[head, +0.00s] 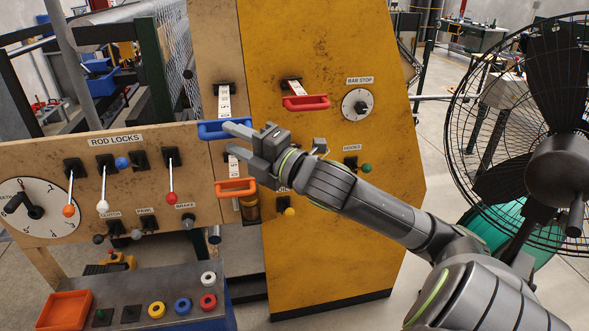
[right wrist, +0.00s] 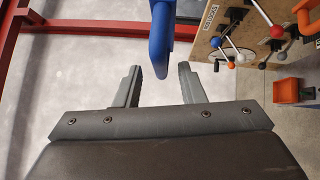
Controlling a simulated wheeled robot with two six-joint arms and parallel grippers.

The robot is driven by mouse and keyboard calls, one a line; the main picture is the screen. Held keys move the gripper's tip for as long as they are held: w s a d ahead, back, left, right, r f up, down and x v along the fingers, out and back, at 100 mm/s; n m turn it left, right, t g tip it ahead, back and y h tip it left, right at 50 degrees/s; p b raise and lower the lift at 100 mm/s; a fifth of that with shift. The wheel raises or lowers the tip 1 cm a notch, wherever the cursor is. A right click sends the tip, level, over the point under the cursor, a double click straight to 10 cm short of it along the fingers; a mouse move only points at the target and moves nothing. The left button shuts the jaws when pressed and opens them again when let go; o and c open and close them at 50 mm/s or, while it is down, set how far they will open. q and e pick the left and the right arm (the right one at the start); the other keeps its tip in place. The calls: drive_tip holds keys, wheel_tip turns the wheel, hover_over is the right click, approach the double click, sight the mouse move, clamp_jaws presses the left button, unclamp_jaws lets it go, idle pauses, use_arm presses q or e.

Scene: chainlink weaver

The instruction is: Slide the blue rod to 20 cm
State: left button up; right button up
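The blue rod's handle (head: 212,131) is a blue loop on the machine's beige panel. A white marked strip (head: 225,98) runs above it; its figures are too small to read. My right gripper (head: 233,140) is at the right end of the blue handle, partly covering it. In the right wrist view the blue handle (right wrist: 160,42) reaches down between the two spread fingers, with gaps visible on both sides. My right gripper is open and does not grip it. My left gripper is not in view.
An orange handle (head: 236,188) is just below my right gripper, and a red handle (head: 306,102) is to the right. Rod lock levers (head: 103,190) stand at the left. A caged fan (head: 520,140) stands at the right beside my arm.

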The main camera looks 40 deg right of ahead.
drive_tip(key=v, duration=0.3)
drive_tip(key=shift+s+d, duration=0.15)
drive_tip(key=shift+s, duration=0.1)
drive_tip(key=p+v, duration=0.7)
drive_tip(key=v, duration=0.3)
drive_tip(key=shift+s+p, duration=0.35)
drive_tip(key=shift+p, duration=0.05)
drive_tip(key=shift+f, duration=0.15)
idle(0.4)
